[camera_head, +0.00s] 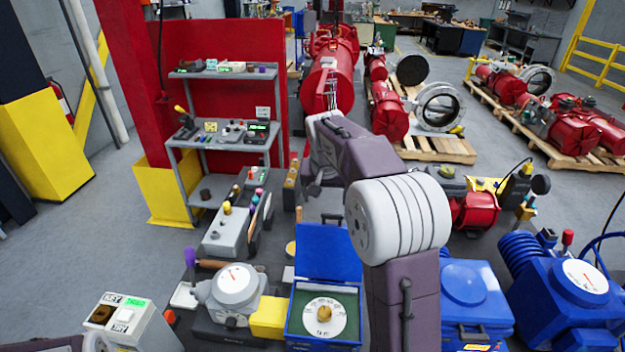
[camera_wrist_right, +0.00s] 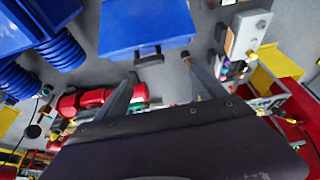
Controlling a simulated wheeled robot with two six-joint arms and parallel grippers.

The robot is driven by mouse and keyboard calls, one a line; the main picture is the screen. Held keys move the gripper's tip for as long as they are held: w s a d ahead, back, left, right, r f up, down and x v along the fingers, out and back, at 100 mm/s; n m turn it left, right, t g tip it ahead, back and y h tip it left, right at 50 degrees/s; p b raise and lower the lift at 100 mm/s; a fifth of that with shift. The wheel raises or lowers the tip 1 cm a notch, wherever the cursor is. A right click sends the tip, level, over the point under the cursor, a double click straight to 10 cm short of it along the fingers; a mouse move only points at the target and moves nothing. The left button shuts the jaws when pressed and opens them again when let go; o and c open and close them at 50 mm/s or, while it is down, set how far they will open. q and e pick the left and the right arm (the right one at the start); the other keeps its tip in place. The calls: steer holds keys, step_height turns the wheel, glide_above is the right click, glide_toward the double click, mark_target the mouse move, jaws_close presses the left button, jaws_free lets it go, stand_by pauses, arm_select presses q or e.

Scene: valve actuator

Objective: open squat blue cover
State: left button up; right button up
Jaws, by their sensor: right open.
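The blue cover (camera_head: 328,252) in the head view is swung back from its blue box (camera_head: 295,318). A white dial with a brass knob (camera_head: 324,313) shows uncovered in the box. The cover's dark handle is at its far edge. In the right wrist view a blue panel with a dark handle, which looks like this cover (camera_wrist_right: 148,22), lies ahead of the fingers. My right gripper (camera_wrist_right: 166,88) is open and empty, apart from it. In the head view this gripper (camera_head: 328,92) is beyond the cover. My left gripper is not in view.
A second blue box (camera_head: 474,300) stands right of my right arm, partly hidden by it. A blue actuator with bellows (camera_head: 572,285) is further right. A grey gauge (camera_head: 236,284) and yellow block (camera_head: 269,318) stand left of the open box. A grey shelf (camera_head: 222,130) stands behind.

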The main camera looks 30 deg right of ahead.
mark_target(333, 214)
steer(key=s+d+r, duration=0.1)
steer(key=s+r, duration=0.1)
steer(key=s, duration=0.2)
steer(key=x, duration=0.3)
steer(key=w+p+x, duration=0.1)
steer(key=x, duration=0.2)
steer(key=p+x, duration=0.1)
steer(key=x, duration=0.2)
steer(key=shift+w+a+r, duration=0.1)
steer(key=shift+w+a, duration=0.15)
steer(key=shift+w, duration=0.1)
steer(key=shift+s+d+f, duration=0.15)
steer(key=shift+f, duration=0.15)
steer(key=shift+s, duration=0.35)
steer(key=shift+w+f, duration=0.1)
steer(key=shift+w, duration=0.1)
steer(key=shift+c, duration=1.2)
steer(key=shift+w, duration=0.15)
steer(key=c, duration=0.5)
jaws_close()
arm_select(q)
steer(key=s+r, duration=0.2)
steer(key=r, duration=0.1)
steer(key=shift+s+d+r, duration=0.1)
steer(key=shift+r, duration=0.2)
